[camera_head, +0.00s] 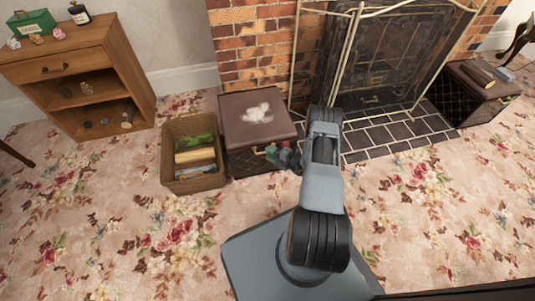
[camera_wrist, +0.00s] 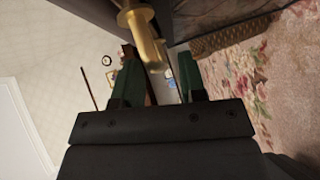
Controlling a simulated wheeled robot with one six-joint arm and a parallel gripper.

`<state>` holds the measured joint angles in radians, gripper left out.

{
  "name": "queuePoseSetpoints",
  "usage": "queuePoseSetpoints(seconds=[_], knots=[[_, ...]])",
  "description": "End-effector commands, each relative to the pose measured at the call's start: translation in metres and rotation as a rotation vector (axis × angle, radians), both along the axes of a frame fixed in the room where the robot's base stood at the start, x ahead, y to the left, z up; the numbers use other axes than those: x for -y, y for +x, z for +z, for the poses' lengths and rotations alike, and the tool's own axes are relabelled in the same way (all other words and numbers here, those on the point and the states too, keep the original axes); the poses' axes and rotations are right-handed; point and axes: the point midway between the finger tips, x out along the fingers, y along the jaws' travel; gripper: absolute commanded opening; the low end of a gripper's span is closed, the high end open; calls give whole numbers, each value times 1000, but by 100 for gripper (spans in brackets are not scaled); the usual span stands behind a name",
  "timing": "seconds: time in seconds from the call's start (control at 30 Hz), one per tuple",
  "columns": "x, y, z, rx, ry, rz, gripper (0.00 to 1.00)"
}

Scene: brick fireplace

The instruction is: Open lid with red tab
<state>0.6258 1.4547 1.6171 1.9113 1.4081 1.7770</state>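A dark box (camera_head: 258,158) with a brown lid (camera_head: 235,107) stands left of the hearth. The lid lies flat and closed, with a white clump (camera_head: 257,112) on top. A brass handle is on its front, and a large brass piece (camera_wrist: 147,38) shows close up in the wrist view. My gripper (camera_head: 283,156) is at the box's front right, near the handle. Its green fingers (camera_wrist: 158,78) are apart, with the brass piece just beyond and partly between them. I cannot tell whether they touch it.
A wicker basket (camera_head: 166,160) with logs stands close left of the box. A wooden cabinet (camera_head: 92,60) is at the back left. A second dark box (camera_head: 465,102) is at right. The front carpet is clear.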

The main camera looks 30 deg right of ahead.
Motion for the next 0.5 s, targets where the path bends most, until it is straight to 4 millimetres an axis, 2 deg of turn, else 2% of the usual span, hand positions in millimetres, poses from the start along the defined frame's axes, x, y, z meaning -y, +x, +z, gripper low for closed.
queuePoseSetpoints(seconds=[0.2, 0.5], knots=[[-9, 13, -2, 1, 1, 2, 38], [-10, 15, -2, 1, 1, 1, 38]])
